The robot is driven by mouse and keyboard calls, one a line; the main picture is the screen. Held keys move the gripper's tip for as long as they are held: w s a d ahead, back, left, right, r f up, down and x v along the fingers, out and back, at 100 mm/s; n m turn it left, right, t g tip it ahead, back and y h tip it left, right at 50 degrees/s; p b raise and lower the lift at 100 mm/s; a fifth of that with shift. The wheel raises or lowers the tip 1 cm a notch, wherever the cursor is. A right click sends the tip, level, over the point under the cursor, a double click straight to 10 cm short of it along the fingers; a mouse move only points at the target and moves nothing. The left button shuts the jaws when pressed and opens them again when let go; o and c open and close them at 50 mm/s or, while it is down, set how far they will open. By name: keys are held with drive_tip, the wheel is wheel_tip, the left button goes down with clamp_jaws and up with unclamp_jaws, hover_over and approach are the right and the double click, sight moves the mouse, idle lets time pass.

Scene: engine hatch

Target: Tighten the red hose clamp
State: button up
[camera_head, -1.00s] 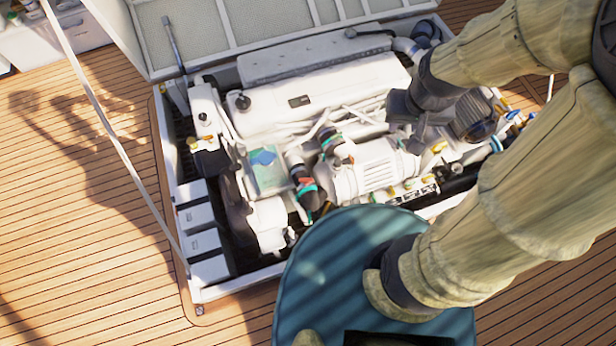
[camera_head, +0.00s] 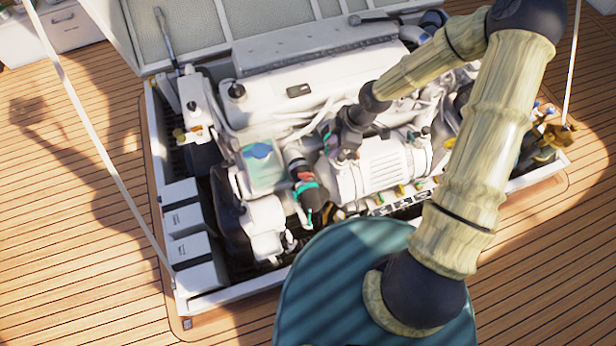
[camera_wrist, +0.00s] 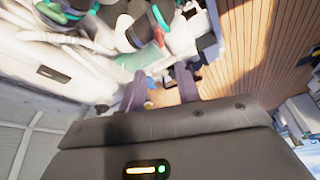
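The red hose clamp (camera_head: 305,177) is a small red patch on a dark hose near the front middle of the engine, between teal bands. In the wrist view a small reddish part (camera_wrist: 158,36) sits beside teal rings, but I cannot tell if it is the clamp. My gripper (camera_head: 344,153) is above the engine, to the right of and a little beyond the clamp, apart from it. In the wrist view my gripper (camera_wrist: 160,88) has its two dark fingers spread apart with nothing between them.
The white engine (camera_head: 375,165) sits in an open hatch with a raised lid (camera_head: 200,35). White boxes (camera_head: 190,220) line the left side. A thin pole (camera_head: 100,130) slants at left. Wooden deck (camera_head: 80,240) around the hatch is clear.

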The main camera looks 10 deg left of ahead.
sight(306, 174)
drive_tip(key=shift+w+a+f+n, duration=0.1)
drive_tip(key=shift+a+f+n, duration=0.2)
drive_tip(key=shift+a+f, duration=0.05)
drive_tip(key=b+x, duration=0.3)
drive_tip(key=x, duration=1.4)
drive_tip(key=shift+a+f, duration=0.15)
drive_tip(key=shift+a, duration=0.1)
clamp_jaws()
